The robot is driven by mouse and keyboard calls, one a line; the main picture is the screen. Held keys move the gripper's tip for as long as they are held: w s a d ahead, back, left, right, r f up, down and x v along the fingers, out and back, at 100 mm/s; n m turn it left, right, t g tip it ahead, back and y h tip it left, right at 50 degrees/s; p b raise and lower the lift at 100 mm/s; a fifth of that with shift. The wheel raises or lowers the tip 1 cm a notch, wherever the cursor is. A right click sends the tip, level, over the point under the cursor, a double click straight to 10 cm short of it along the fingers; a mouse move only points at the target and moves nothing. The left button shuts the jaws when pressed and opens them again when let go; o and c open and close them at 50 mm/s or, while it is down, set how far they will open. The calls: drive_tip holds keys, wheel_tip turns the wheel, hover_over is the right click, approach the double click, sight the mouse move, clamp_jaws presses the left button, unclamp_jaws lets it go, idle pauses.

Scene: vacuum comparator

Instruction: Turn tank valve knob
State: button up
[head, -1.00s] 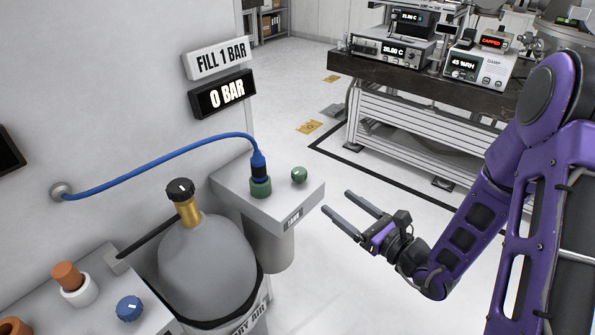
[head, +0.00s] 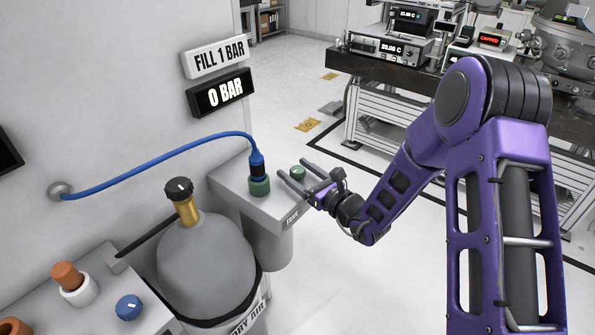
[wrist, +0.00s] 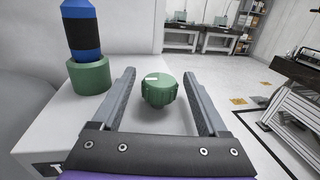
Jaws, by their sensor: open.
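The green ribbed knob (head: 298,173) stands on the grey box labelled TANK (head: 228,182). In the wrist view the knob (wrist: 160,92), with a white mark on top, shows between the two fingers near their tips, with a visible gap on each side. My gripper (head: 293,167) is open and empty, with one finger on either side of the knob in the head view. The exact height of the fingers against the knob is hard to tell.
A green fitting (head: 259,186) with a blue hose (head: 160,165) stands on the box, left of the knob. A grey cylinder (head: 205,260) with a black-topped brass valve (head: 184,203) is nearby. A display (head: 220,93) on the wall reads 0 BAR. Open floor lies to the right.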

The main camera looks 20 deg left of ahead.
clamp_jaws()
idle(0.3)
drive_tip(key=shift+n, duration=0.3)
drive_tip(key=n+g+y, duration=0.1)
drive_tip(key=g, duration=0.1)
drive_tip(key=n+g+y, duration=0.1)
drive_tip(key=n+g, duration=0.1)
drive_tip(key=g, duration=0.1)
drive_tip(key=shift+w+b, duration=0.15)
drive_tip(key=shift+b, duration=0.25)
drive_tip(key=n+g, duration=0.3)
drive_tip(key=g, duration=0.1)
drive_tip(key=n+g+b, duration=0.1)
drive_tip(key=n+g, duration=0.1)
drive_tip(key=g, duration=0.3)
drive_tip(key=shift+f+n+y, duration=0.1)
drive_tip(key=shift+n+y, duration=0.2)
drive_tip(key=shift+n, duration=0.1)
drive_tip(key=n+g+h+b, duration=0.2)
drive_tip(key=n+g, duration=0.1)
drive_tip(key=g, duration=0.2)
drive_tip(key=shift+f, duration=0.1)
drive_tip(key=shift+s+n+g+h+b, duration=0.2)
drive_tip(key=shift+n+g+h+b, duration=0.95)
drive_tip(key=shift+n+g, duration=0.55)
drive_tip(key=shift+r+g+h, duration=0.25)
drive_tip(key=shift+g+h, duration=0.05)
drive_tip(key=shift+h, duration=0.05)
